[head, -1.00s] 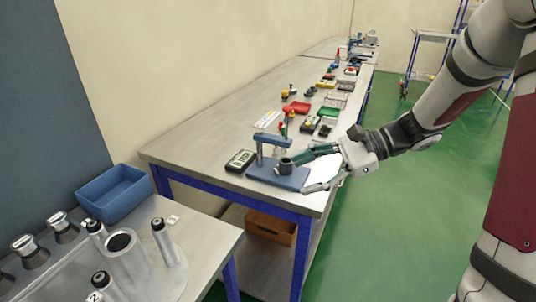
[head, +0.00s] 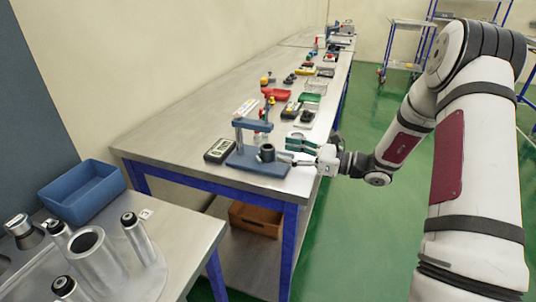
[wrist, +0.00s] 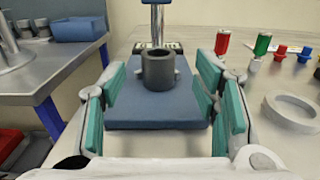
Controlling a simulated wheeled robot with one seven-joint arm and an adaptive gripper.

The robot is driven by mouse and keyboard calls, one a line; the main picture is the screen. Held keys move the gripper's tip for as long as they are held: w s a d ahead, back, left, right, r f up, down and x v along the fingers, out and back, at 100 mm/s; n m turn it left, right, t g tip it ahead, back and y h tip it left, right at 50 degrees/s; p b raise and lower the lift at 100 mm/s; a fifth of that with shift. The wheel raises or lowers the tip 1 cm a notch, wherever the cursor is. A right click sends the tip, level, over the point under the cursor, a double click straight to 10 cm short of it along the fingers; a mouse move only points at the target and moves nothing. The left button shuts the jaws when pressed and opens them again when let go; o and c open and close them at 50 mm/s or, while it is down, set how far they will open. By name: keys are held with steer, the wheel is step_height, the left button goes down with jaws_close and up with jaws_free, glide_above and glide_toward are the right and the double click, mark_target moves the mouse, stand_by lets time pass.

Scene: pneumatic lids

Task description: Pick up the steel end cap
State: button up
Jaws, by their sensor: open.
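A dark grey, hollow cylinder with small side lugs (head: 267,153) stands upright on the blue base of a small press-like stand (head: 243,155). It looks like the steel end cap, though I cannot be sure. In the wrist view the cylinder (wrist: 158,70) is straight ahead, near the far end of the blue base (wrist: 155,112). My gripper (head: 291,151) is open and empty, to the right of the cylinder in the head view. In the wrist view its green-padded fingers (wrist: 160,98) spread on both sides of the base, with a gap to the cylinder.
The stand's post rises just behind the cylinder. A black display box (head: 220,150) lies left of the stand. Red and green parts (wrist: 262,44) and a pale ring (wrist: 293,110) lie to the right in the wrist view. A blue bin (head: 83,190) sits on the left bench.

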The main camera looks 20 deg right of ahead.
mark_target(274, 148)
steer(key=shift+x, duration=3.25)
steer(key=shift+r, duration=0.1)
jaws_close()
